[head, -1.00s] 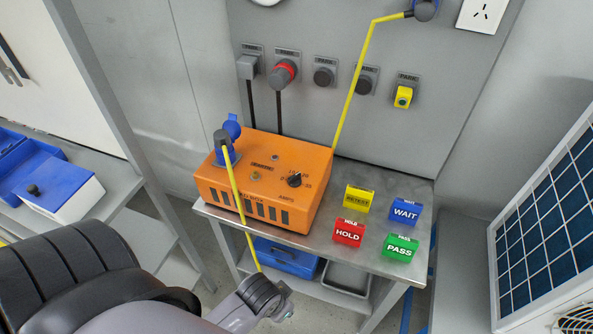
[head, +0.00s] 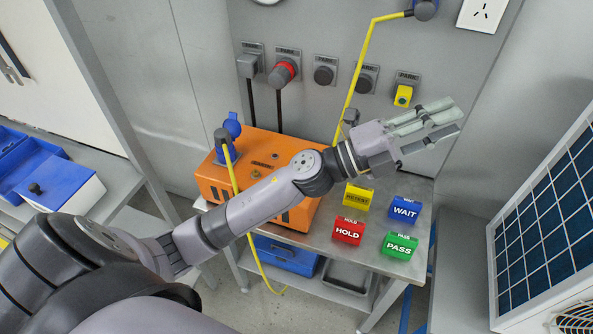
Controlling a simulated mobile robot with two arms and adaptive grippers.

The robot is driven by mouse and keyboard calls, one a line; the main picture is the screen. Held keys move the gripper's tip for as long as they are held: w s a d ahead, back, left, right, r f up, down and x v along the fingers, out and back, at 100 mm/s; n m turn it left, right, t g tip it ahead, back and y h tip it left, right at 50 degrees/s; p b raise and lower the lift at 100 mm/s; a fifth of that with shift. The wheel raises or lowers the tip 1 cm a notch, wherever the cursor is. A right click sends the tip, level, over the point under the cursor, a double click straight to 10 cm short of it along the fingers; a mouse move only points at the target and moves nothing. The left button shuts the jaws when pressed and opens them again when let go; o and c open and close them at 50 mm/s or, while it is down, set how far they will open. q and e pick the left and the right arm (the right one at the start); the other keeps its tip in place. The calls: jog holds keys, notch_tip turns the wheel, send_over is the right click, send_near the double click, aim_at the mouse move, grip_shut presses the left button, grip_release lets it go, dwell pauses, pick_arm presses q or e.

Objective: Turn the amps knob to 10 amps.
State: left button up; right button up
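The orange box (head: 240,150) with the amps knob stands on the metal bench top. The amps knob itself is hidden behind my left arm, which crosses over the box's right part. My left gripper (head: 456,117) is above the bench's right side, right of the box and in front of the grey panel. Its fingers point right, stand apart and hold nothing that I can see. My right gripper is not in view.
Yellow RETEST (head: 357,198), blue WAIT (head: 405,209), red HOLD (head: 348,231) and green PASS (head: 400,246) blocks stand on the bench. A yellow cable (head: 248,225) hangs from the blue plug (head: 230,135) on the box. A solar panel (head: 548,235) stands right.

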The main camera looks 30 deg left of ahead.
pick_arm(q)
jog(key=s+d+f+m+g+y, duration=0.25)
jog(key=f+m+g, duration=0.45)
jog(key=m+g, duration=0.55)
jog(key=w+a+f+m+y, duration=0.2)
jog(key=a+f+y, duration=0.3)
jog(key=a+f, duration=0.15)
jog(key=w+a+r+n+g+y, duration=0.1)
jog(key=a+r+n+g+y, duration=0.15)
jog(key=a+y, duration=1.45)
jog(key=a+f+h+p, duration=0.1)
jog(key=a+f+h, duration=0.1)
jog(key=f, duration=0.4)
jog(key=a+f+h+p, duration=0.2)
jog(key=f, duration=0.4)
jog(key=a+f+h+p, duration=0.1)
jog(key=a+f+h, duration=0.1)
jog(key=f, duration=0.4)
jog(key=shift+a+h+p, duration=0.25)
jog(key=shift+h+p, duration=0.05)
jog(key=shift+h, duration=0.15)
jog(key=shift+c, duration=0.6)
grip_shut()
jog(key=shift+r, duration=0.1)
